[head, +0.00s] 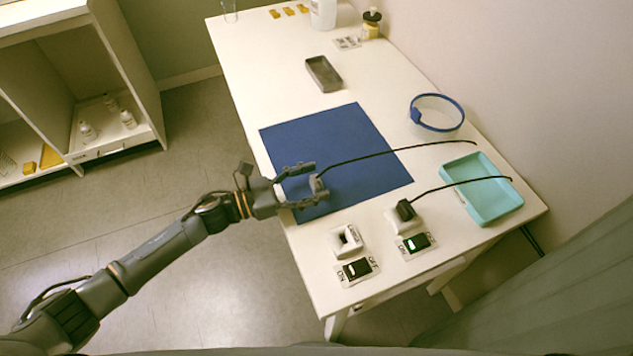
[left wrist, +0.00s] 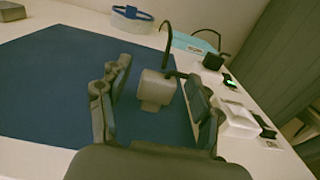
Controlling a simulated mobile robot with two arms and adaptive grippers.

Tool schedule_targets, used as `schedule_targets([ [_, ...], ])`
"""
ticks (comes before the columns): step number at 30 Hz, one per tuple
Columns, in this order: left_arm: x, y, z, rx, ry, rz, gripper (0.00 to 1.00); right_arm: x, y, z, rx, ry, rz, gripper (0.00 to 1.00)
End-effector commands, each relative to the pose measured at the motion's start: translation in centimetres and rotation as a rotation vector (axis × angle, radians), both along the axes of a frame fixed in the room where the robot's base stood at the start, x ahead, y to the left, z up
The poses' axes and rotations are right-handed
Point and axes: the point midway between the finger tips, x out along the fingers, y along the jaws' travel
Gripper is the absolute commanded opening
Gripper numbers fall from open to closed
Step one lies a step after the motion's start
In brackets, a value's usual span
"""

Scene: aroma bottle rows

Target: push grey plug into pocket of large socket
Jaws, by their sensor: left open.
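The grey plug (head: 316,184) is on the blue mat with a dark cord running to the right. It also shows in the left wrist view (left wrist: 157,86). My left gripper (head: 319,183) is open, with one finger on each side of the plug; contact cannot be told. An empty white socket (head: 347,241) stands near the table's front edge; it shows at the right of the left wrist view (left wrist: 236,118). A second white socket (head: 402,222) holds a black plug (head: 404,209). Which socket is larger is hard to tell. My right gripper is not in view.
The blue mat (head: 345,135) lies on the white table (head: 250,70). A switch (head: 357,269) is by the empty socket; another, lit green (head: 416,244), is by the second. A teal tray (head: 484,215), a blue-rimmed round container (head: 437,112) and a grey tray (head: 324,73) stand around.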

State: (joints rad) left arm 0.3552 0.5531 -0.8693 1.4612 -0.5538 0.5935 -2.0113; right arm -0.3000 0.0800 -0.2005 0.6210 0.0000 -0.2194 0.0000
Motion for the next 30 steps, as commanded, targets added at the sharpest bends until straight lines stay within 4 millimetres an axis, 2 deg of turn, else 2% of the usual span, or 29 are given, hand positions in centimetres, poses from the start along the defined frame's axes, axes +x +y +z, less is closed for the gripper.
schedule_targets([
  [4,0.46,-1.25,0.08,-0.001,0.000,-0.001,0.64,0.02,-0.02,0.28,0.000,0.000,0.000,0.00],
  [11,0.49,-1.32,-0.02,0.000,0.000,0.000,0.64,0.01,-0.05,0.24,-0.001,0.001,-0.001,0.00],
  [18,0.48,-1.29,-0.02,0.000,0.000,0.000,0.15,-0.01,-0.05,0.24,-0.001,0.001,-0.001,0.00],
  [20,0.48,-1.29,-0.02,0.000,0.000,0.000,0.05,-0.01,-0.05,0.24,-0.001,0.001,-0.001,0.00],
  [30,0.50,-1.28,0.27,0.000,-0.001,-0.001,0.05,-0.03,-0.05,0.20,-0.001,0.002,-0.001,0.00],
])
